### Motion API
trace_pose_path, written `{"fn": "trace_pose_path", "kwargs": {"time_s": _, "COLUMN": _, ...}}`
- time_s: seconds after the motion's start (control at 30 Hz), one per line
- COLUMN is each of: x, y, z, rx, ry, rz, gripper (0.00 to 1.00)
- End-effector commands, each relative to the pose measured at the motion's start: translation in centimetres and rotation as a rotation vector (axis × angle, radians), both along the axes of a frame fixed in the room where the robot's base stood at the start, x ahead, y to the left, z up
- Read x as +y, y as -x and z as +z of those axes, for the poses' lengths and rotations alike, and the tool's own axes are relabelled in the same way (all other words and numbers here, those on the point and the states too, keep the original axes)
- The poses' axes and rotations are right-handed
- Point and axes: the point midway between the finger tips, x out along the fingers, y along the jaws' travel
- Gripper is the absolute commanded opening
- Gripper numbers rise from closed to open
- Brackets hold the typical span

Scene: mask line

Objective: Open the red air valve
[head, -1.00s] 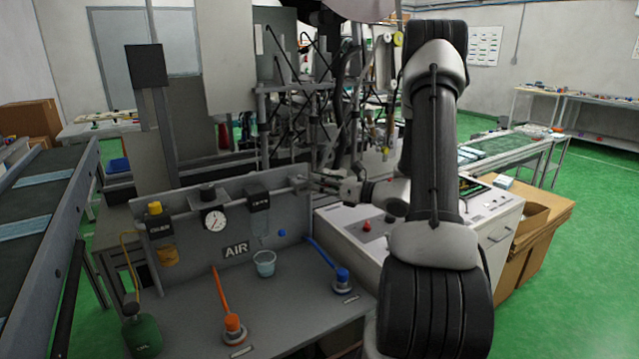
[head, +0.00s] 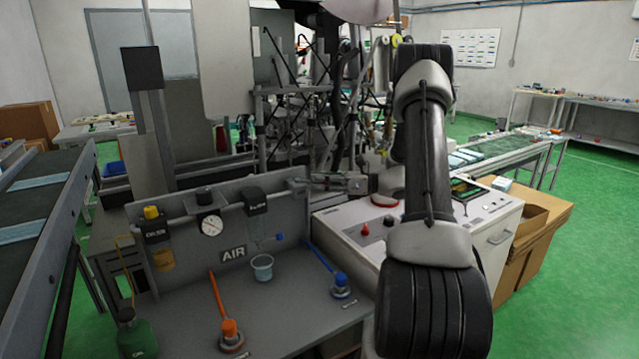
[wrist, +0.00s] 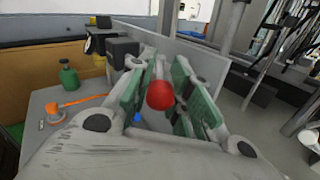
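A red round knob (wrist: 160,95) shows in the wrist view between the green-padded fingers of my gripper (wrist: 162,88). The fingers stand apart on either side of it; I cannot tell whether they touch it. In the head view my gripper (head: 312,183) points left at the right end of the grey air panel (head: 290,215), and no red knob can be made out there. An orange-red lever valve (head: 229,330) stands on the bench in front of the panel, away from my gripper. It also shows in the wrist view (wrist: 56,113).
A blue lever valve (head: 341,283), a small cup (head: 262,267) and a green oil bottle (head: 135,334) stand on the bench. A white cabinet (head: 400,240) is at right.

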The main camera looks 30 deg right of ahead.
Motion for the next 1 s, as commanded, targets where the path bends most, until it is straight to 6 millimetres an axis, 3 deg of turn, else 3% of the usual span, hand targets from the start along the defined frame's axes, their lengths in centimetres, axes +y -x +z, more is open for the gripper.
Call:
{"fn": "trace_pose_path", "kwargs": {"time_s": 0.43, "x": 0.1, "y": 0.0, "z": 0.0, "rx": 0.001, "ry": -0.002, "rz": -0.017, "gripper": 0.33}}
{"fn": "trace_pose_path", "kwargs": {"time_s": 0.63, "x": 0.4, "y": 0.3, "z": 0.0, "rx": 0.001, "ry": -0.005, "rz": -0.166, "gripper": 0.33}}
{"fn": "trace_pose_path", "kwargs": {"time_s": 0.83, "x": 1.5, "y": 1.4, "z": 0.0, "rx": 0.007, "ry": -0.004, "rz": -0.401, "gripper": 0.33}}
{"fn": "trace_pose_path", "kwargs": {"time_s": 1.0, "x": -0.6, "y": 4.0, "z": 0.0, "rx": 0.002, "ry": 0.001, "rz": -0.398, "gripper": 0.33}}
